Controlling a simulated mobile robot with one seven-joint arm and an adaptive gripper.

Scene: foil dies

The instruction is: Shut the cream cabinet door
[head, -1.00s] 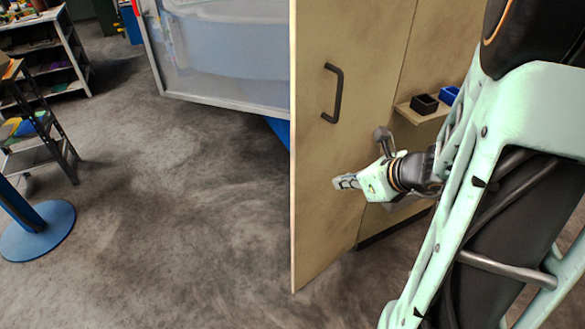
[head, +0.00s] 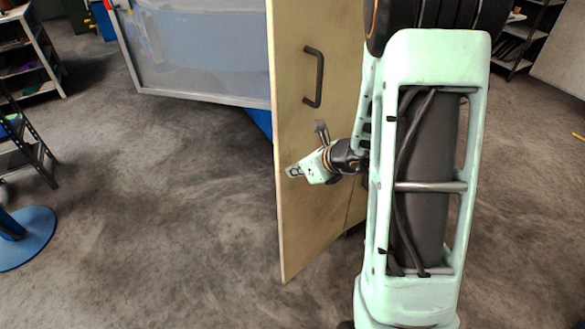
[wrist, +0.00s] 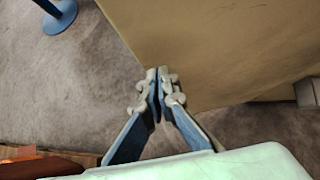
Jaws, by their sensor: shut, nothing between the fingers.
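The cream cabinet door (head: 298,215) stands open in the head view, swung out from the cabinet, with a dark bar handle (head: 314,77) on its upper part. My gripper (head: 291,171) is shut and empty in front of the door's face, below the handle and close to the door's free left edge. In the wrist view the door (wrist: 225,50) fills the upper right, and the closed fingertips (wrist: 157,75) lie over its corner edge. I cannot tell whether they touch it. My arm hides most of the cabinet body.
A translucent-panelled blue unit (head: 200,50) stands behind the door to the left. A blue round post base (head: 28,240) and a dark step rack (head: 25,150) are at the far left. The grey floor between them and the door is clear.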

